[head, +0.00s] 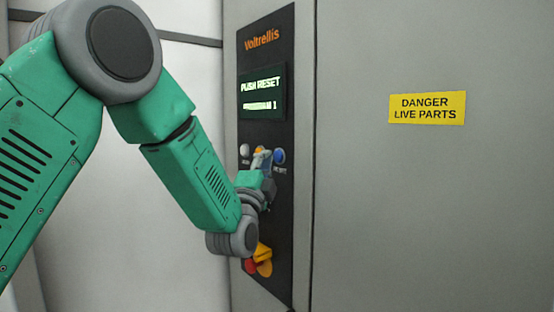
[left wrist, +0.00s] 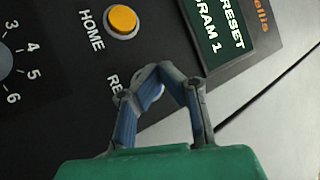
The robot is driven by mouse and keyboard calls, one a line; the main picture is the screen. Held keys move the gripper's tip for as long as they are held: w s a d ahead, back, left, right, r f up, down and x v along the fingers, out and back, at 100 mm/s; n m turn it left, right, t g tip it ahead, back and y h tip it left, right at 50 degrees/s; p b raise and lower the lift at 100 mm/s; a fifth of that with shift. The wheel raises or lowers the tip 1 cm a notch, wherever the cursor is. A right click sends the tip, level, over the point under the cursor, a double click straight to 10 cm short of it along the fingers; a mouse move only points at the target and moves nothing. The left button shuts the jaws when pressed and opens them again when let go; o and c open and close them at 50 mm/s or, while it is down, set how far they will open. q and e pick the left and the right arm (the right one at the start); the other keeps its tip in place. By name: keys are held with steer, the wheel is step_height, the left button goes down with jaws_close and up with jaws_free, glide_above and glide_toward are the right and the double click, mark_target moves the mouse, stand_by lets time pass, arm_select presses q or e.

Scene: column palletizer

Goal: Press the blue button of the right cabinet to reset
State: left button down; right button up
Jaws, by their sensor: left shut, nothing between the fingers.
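The blue button (head: 279,156) sits on the black control panel (head: 278,220) of the cabinet, at the right end of a row of buttons. My left gripper (head: 262,158) is in front of this row, just left of the blue button in the head view. In the left wrist view the left gripper (left wrist: 168,72) is shut and empty, its fingertips meeting near a partly covered "RE..." label. The fingers hide most of a round, pale-rimmed button there; I cannot tell whether they touch it. My right gripper is not in view.
An orange HOME button (left wrist: 122,20) and a numbered dial (left wrist: 5,55) are nearby. The screen (head: 262,93) reads "PUSH RESET" and "PROGRAM 1". A yellow handle (head: 263,254) is below my gripper. A yellow danger sign (head: 427,108) is on the grey door.

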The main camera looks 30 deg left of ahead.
arm_select(q)
steer(key=shift+w+d, duration=0.2)
steer(key=shift+w, duration=0.05)
steer(key=shift+w+d, duration=0.1)
steer(key=shift+w, duration=0.2)
stand_by(0.7)
steer(key=shift+s, duration=0.1)
steer(key=shift+s+a+b, duration=0.25)
steer(key=shift+s+b, duration=0.15)
steer(key=shift+s, duration=0.25)
steer(key=shift+s+a+b, duration=0.2)
steer(key=shift+s+a, duration=0.15)
steer(key=shift+s, duration=0.4)
steer(key=shift+s+a+b, duration=0.15)
steer(key=shift+s+a, duration=0.15)
steer(key=shift+s, duration=0.5)
steer(key=shift+s+a+b, duration=0.2)
steer(key=shift+s+a, duration=0.15)
steer(key=shift+s, duration=0.4)
